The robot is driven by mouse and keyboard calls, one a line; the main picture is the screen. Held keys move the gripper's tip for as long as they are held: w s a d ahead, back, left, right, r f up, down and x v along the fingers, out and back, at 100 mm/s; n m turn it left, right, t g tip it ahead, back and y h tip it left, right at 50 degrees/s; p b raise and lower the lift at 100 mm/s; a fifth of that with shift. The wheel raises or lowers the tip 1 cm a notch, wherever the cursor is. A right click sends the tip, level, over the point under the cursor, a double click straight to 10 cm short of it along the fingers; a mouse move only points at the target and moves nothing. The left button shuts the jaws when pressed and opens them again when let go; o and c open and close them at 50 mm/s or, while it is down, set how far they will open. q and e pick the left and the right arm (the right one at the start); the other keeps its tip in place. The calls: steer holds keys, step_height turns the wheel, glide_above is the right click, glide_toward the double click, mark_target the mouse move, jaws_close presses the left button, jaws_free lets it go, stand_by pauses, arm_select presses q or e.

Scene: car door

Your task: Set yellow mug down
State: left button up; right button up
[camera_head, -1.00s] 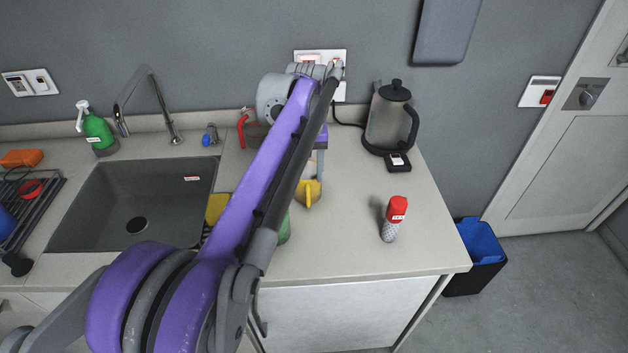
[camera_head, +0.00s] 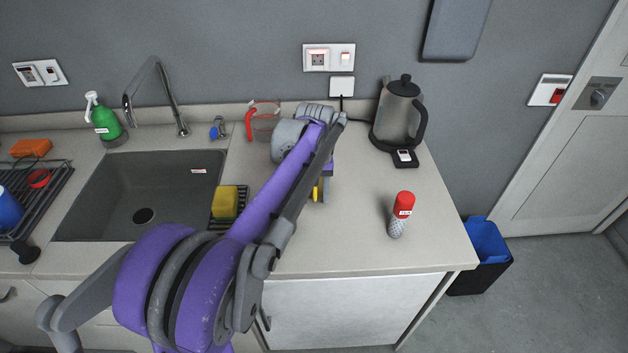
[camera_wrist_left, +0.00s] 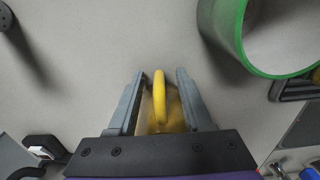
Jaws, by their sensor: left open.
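The yellow mug (camera_head: 316,190) is mostly hidden behind my left arm in the head view; only a small yellow patch shows over the counter. My left gripper (camera_head: 322,198) is there, at the mug. In the left wrist view my left gripper (camera_wrist_left: 160,88) is open, its two grey fingers on either side of the mug's yellow handle (camera_wrist_left: 160,98). Small gaps show between handle and fingers. The mug's body is mostly hidden under the gripper's palm. I cannot tell whether its base rests fully on the counter. My right gripper is not in view.
A green-rimmed round container (camera_wrist_left: 240,40) stands close by in the left wrist view. On the counter (camera_head: 360,245) are a kettle (camera_head: 392,115), a red-capped shaker (camera_head: 401,212), a red-handled glass jug (camera_head: 264,122) and a sponge (camera_head: 226,202). The sink (camera_head: 140,190) lies left.

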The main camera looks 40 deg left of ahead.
arm_select(q)
jaws_close()
stand_by(1.3)
